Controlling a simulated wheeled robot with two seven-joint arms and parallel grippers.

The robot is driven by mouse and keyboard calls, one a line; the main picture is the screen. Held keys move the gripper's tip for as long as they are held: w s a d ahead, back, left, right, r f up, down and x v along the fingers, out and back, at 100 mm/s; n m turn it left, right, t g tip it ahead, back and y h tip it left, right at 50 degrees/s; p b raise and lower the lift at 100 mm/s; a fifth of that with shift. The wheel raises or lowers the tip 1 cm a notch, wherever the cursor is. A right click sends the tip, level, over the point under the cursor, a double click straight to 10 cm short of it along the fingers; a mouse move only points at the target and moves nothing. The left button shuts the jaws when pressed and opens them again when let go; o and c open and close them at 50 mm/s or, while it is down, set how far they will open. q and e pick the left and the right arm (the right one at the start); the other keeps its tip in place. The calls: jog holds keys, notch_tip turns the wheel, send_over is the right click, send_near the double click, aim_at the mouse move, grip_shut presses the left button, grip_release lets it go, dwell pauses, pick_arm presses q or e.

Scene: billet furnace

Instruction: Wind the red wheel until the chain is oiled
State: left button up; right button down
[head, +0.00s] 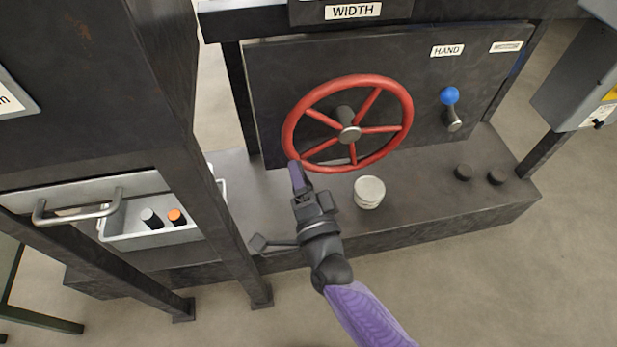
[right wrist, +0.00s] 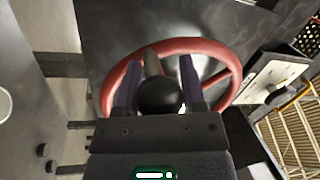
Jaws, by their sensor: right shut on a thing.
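The red wheel (head: 402,107), spoked with a grey hub, stands upright on a dark panel in the head view. It also shows in the right wrist view (right wrist: 196,46). My right gripper (head: 296,176) is at the wheel's lower left rim. In the right wrist view its two purple fingers (right wrist: 160,88) stand on either side of a dark round knob (right wrist: 160,97), and the gripper is shut on it at the wheel. The fingers and arm hide this grip in the head view. No chain or oil can be made out. My left gripper is not in view.
A pale round tin (head: 369,190) stands on the dark ledge below the wheel. A blue-knobbed lever (head: 450,97) is right of the wheel under a HAND label (head: 447,50). A dark post (head: 205,190) and a handled drawer (head: 150,236) are at left.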

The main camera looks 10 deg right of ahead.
jog(key=shift+a+r+m, duration=0.3)
jog(key=shift+r+m, duration=0.4)
jog(key=shift+m, duration=0.1)
jog(key=shift+c, duration=1)
grip_release()
